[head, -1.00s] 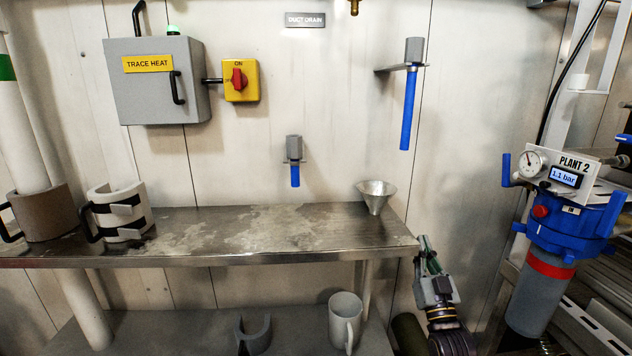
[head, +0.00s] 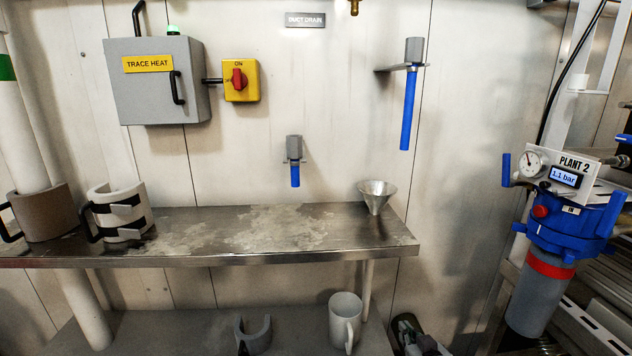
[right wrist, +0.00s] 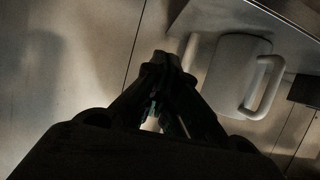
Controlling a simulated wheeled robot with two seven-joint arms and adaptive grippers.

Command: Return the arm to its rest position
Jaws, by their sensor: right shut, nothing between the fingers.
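My right gripper (head: 412,335) shows at the bottom of the head view, low beside the lower shelf and to the right of the white mug. In the right wrist view its dark fingers (right wrist: 166,62) come together at the tips with nothing between them. The rest of the right arm is below the picture. My left gripper is not in either view.
A steel bench (head: 270,251) has a metal funnel (head: 376,196) at its right end. Below, a white mug (head: 345,320) and a grey clip (head: 253,335) stand on the lower shelf. The blue PLANT 2 filter housing (head: 572,225) is at right. Wall space between is clear.

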